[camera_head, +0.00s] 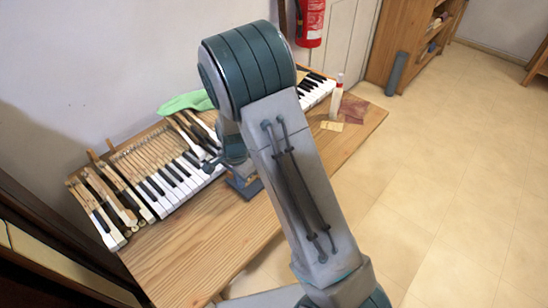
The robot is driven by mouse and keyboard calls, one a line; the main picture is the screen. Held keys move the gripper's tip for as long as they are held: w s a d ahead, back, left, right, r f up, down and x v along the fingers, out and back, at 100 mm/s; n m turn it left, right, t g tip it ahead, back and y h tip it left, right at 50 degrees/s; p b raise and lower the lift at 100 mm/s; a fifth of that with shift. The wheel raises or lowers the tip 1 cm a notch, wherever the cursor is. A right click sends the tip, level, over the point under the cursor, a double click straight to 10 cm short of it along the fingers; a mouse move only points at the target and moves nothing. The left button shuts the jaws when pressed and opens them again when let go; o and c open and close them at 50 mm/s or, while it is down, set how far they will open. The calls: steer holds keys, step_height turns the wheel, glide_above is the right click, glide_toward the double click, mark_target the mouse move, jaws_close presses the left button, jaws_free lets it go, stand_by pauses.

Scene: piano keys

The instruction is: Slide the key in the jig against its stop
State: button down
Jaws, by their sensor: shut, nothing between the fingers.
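A piano keyboard (180,180) lies on the wooden table, with white and black keys and bare wooden key levers behind them. My arm crosses the middle of the head view. My gripper (211,164) shows only as a small dark shape by the front of the keys; it is shut and empty. A blue-grey fixture (243,187), perhaps the jig, stands on the table just right of the keys, partly behind my arm. I cannot make out the key in it or its stop.
Loose keys (105,205) lie at the keyboard's left end. A green cloth (187,102) lies behind the keys. The table's front (205,255) is bare. A fire extinguisher (310,20) hangs on the wall.

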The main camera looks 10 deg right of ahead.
steer(key=shift+a, duration=0.1)
steer(key=shift+s+a, duration=0.3)
steer(key=shift+a, duration=0.05)
step_height(320, 180, up, 7)
steer(key=p, duration=0.5)
stand_by(0.6)
steer(key=s+d+r+n+t+y, duration=0.1)
steer(key=s+d+r+n, duration=0.15)
steer(key=r, duration=0.45)
steer(key=s+d+r+n, duration=0.2)
steer(key=s+d+r, duration=0.15)
steer(key=r, duration=0.35)
steer(key=s+d+r+n+t, duration=0.1)
steer(key=s+d+r+n, duration=0.2)
steer(key=s, duration=0.4)
steer(key=s+d+r+n+t+h, duration=0.1)
steer(key=s+d+r+n, duration=0.2)
steer(key=s+r, duration=0.2)
steer(key=s, duration=0.2)
steer(key=shift+s+r+n, duration=0.2)
steer(key=shift+s+n, duration=0.1)
steer(key=shift+n, duration=0.05)
